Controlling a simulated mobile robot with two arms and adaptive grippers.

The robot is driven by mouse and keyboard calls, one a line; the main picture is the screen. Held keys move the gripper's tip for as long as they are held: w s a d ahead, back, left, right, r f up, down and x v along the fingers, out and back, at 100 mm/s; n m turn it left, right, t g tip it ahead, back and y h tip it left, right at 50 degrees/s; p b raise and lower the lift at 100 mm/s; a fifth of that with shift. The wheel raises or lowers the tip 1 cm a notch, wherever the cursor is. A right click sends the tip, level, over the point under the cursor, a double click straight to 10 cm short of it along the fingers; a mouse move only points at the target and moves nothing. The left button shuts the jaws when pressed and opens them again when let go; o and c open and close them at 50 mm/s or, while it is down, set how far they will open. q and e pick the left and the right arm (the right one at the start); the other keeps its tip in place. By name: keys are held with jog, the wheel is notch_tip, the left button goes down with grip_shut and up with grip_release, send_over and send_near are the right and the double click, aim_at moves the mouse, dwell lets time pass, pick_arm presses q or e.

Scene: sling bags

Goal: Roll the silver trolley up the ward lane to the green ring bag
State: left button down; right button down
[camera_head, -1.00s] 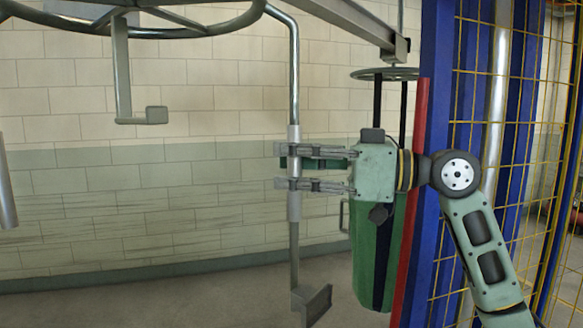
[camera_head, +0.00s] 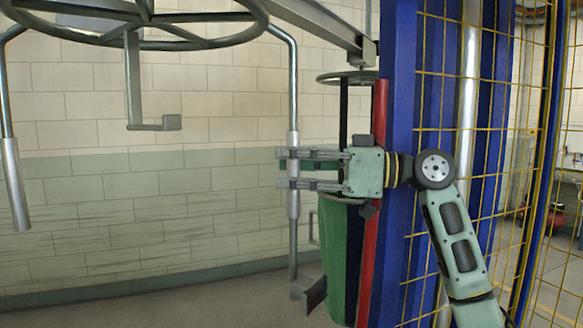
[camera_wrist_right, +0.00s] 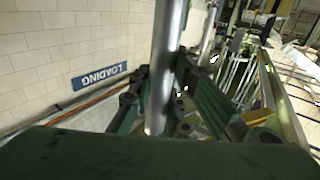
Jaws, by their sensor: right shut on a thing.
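The silver trolley hangs from overhead, with a round grey frame (camera_head: 180,45) and a bent silver bar (camera_head: 292,85) dropping from it. My right gripper (camera_head: 284,168) is shut on the thick sleeve of that bar, one finger pair above the other. The bar also runs between the fingers in the right wrist view (camera_wrist_right: 166,60). The green ring bag (camera_head: 337,262), with dark and red bands, hangs below a grey ring (camera_head: 347,77), just behind and right of my gripper, which hides its upper part. My left gripper is out of view.
A blue post (camera_head: 398,250) and yellow mesh panel (camera_head: 440,130) stand close on the right, behind my right arm. A pale tiled wall (camera_head: 90,200) runs behind. A second silver handle (camera_head: 16,185) hangs at the left. A blue LOADING sign (camera_wrist_right: 99,76) shows in the right wrist view.

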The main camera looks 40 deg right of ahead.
aim_at(293, 131)
jog(key=c, duration=1.6)
grip_release()
jog(key=shift+r, duration=5)
